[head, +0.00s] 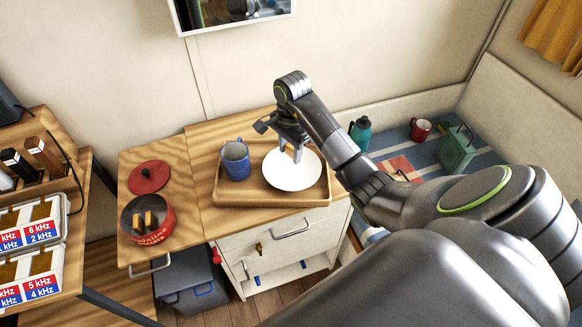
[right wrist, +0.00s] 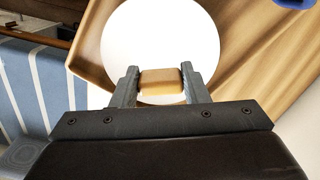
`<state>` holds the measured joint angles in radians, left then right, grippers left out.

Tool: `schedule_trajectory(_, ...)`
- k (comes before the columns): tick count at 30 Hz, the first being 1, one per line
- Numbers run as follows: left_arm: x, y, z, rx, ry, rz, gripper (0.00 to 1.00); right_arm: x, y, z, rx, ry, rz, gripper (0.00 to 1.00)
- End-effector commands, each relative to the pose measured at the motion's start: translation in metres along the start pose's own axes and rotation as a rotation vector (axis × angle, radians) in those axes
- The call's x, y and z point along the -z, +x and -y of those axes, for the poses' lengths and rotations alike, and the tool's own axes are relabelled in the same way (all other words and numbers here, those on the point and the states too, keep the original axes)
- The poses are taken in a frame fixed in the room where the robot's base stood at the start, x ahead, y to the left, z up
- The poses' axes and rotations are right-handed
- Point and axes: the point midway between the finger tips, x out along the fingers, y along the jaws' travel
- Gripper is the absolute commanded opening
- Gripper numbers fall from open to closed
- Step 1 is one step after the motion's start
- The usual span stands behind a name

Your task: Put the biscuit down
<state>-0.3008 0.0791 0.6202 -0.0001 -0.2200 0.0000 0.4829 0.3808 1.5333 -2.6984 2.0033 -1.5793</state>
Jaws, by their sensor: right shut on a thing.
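My right gripper (head: 290,146) is over the white plate (head: 292,174) on the wooden tray (head: 246,199). In the right wrist view the gripper (right wrist: 161,84) is shut on a small tan biscuit (right wrist: 162,86), with the plate (right wrist: 158,38) behind it. I cannot tell whether the biscuit touches the plate. The rest of the plate is bare. A red tin (head: 146,222) on the left part of the counter holds more biscuits (head: 150,219). My left gripper is not in view.
A blue mug (head: 235,160) stands on the tray left of the plate. A red lid (head: 148,177) lies behind the tin. A teal flask (head: 360,133), red mug (head: 420,129) and green box (head: 456,151) stand on the striped bench to the right.

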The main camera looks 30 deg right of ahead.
Motion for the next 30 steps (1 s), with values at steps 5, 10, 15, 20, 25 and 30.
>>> schedule_trajectory(5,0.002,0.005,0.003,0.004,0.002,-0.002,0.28,0.000,0.021,0.000,-0.003,0.002,0.002,0.20)
schedule_trajectory(10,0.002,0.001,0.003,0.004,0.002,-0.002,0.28,0.001,0.045,-0.001,-0.005,0.002,0.002,0.20)
schedule_trajectory(15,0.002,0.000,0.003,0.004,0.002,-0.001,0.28,0.002,0.059,0.000,-0.001,0.000,0.000,0.20)
schedule_trajectory(20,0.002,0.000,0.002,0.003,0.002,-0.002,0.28,0.002,0.059,0.000,0.000,0.000,-0.001,0.20)
schedule_trajectory(25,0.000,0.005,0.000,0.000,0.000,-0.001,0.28,0.002,0.064,0.000,0.000,0.000,-0.001,0.20)
schedule_trajectory(30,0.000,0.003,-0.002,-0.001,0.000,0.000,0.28,0.002,0.062,0.000,0.000,0.001,-0.001,0.60)
